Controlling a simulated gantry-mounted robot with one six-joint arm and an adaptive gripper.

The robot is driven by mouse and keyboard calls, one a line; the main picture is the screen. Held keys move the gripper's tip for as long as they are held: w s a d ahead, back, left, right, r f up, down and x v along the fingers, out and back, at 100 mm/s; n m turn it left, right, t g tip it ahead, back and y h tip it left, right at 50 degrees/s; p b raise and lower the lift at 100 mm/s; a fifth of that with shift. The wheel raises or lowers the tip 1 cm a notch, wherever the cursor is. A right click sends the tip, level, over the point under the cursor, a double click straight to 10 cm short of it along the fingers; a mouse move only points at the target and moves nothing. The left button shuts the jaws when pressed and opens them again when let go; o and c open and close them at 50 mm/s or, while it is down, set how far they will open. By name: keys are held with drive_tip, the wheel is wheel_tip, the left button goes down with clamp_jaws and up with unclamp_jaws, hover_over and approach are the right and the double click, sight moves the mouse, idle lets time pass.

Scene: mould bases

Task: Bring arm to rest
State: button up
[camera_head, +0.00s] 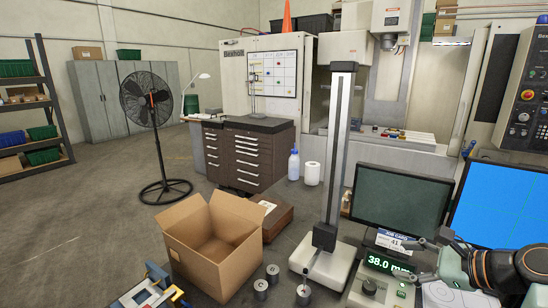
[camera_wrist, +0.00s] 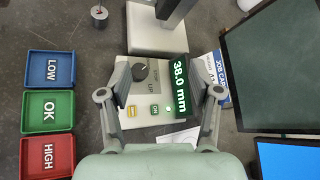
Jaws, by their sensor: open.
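My gripper (camera_wrist: 163,88) is open and empty in the wrist view, its two fingers spread on either side of a grey readout box (camera_wrist: 160,120) that shows 38.0 mm. Nothing is between the fingertips. In the head view my gripper (camera_head: 432,251) is at the lower right, in front of the monitors. The readout box (camera_head: 382,287) also shows there, left of the gripper. I cannot tell the exact height of the gripper above the bench.
A gauge stand (camera_head: 333,170) rises left of the readout. Several metal cylinders (camera_head: 261,289) stand near its base. Blue LOW (camera_wrist: 49,69), green OK (camera_wrist: 48,111) and red HIGH (camera_wrist: 47,156) trays lie left. Dark (camera_head: 402,197) and blue (camera_head: 495,205) monitors stand close by. An open cardboard box (camera_head: 205,262) is left.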

drive_tip(key=w+a+f+n+t+h, duration=0.1)
drive_tip(key=w+a+f+n+h, duration=0.15)
drive_tip(key=a+n, duration=0.35)
drive_tip(key=w+a+f+n+h, duration=0.1)
drive_tip(key=w+a+f+n, duration=0.2)
drive_tip(key=a, duration=0.4)
drive_tip(key=s+a+n+t+h, duration=0.25)
drive_tip(key=s+a+n, duration=0.35)
drive_tip(key=a, duration=0.4)
drive_tip(key=s+a+r+n+t, duration=0.45)
drive_tip(key=s+a+n, duration=0.35)
drive_tip(key=s, duration=0.4)
drive_tip(key=s+f+g+b, duration=0.1)
drive_tip(key=s+f, duration=0.1)
drive_tip(key=f, duration=0.1)
drive_tip(key=s+f+g+b, duration=0.1)
drive_tip(key=s+f, duration=0.1)
drive_tip(key=f, duration=0.2)
drive_tip(key=s+f+g+b, duration=0.1)
drive_tip(key=s+f+g, duration=0.1)
drive_tip(key=f, duration=0.1)
drive_tip(key=shift+s+d+f+h, duration=0.1)
drive_tip(key=shift+d+f+h, duration=0.1)
drive_tip(key=shift+f+h, duration=0.15)
wheel_tip(320, 180, up, 36)
drive_tip(key=s+g+p, duration=0.1)
drive_tip(key=s+p, duration=0.1)
drive_tip(key=p, duration=3.6)
drive_tip(key=shift+r, duration=0.15)
